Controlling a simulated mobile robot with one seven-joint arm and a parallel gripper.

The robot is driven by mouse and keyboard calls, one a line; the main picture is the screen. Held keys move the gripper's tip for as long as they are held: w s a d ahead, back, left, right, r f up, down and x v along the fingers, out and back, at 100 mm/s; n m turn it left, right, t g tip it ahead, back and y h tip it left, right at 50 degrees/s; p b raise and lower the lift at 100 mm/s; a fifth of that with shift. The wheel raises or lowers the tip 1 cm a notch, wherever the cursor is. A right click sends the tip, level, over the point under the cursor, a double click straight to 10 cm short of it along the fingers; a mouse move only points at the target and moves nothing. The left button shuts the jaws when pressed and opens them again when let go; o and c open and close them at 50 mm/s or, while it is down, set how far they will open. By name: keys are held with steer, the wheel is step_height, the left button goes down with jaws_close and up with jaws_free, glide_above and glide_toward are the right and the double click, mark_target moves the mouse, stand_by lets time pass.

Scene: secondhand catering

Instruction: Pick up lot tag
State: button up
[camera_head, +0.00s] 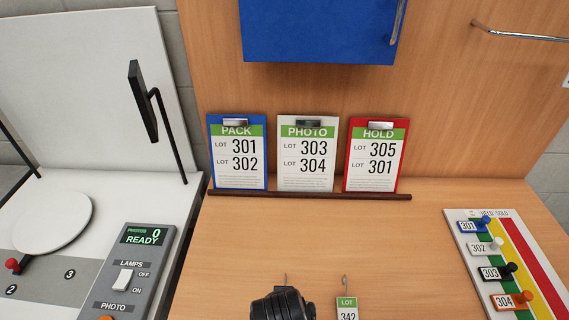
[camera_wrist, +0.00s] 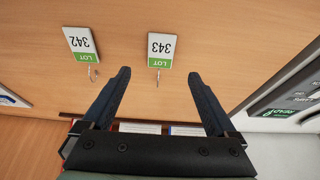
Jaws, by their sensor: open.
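Two white lot tags with green LOT bands and wire hooks lie on the wooden surface. Lot tag 343 (camera_wrist: 162,48) is near the middle of the wrist view, and lot tag 342 (camera_wrist: 81,40) is to its left. My gripper (camera_wrist: 159,73) is open and empty. Its dark fingers spread on either side of tag 343's hook in the picture, apart from the tag. In the head view, tag 342 (camera_head: 347,309) shows at the bottom edge. The dark end of my arm hides tag 343 there, leaving a hook visible above it.
PACK (camera_head: 238,152), PHOTO (camera_head: 306,153) and HOLD (camera_head: 376,156) clipboards stand behind a dark rail (camera_head: 310,195). A board with numbered, coloured pegs (camera_head: 465,245) is at right. A control panel (camera_head: 130,270) marked READY is at left. The wood between is clear.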

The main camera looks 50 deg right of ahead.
steer(key=shift+p+x, duration=0.35)
steer(key=shift+x, duration=3.4)
steer(key=shift+a, duration=0.15)
steer(key=c, duration=1.4)
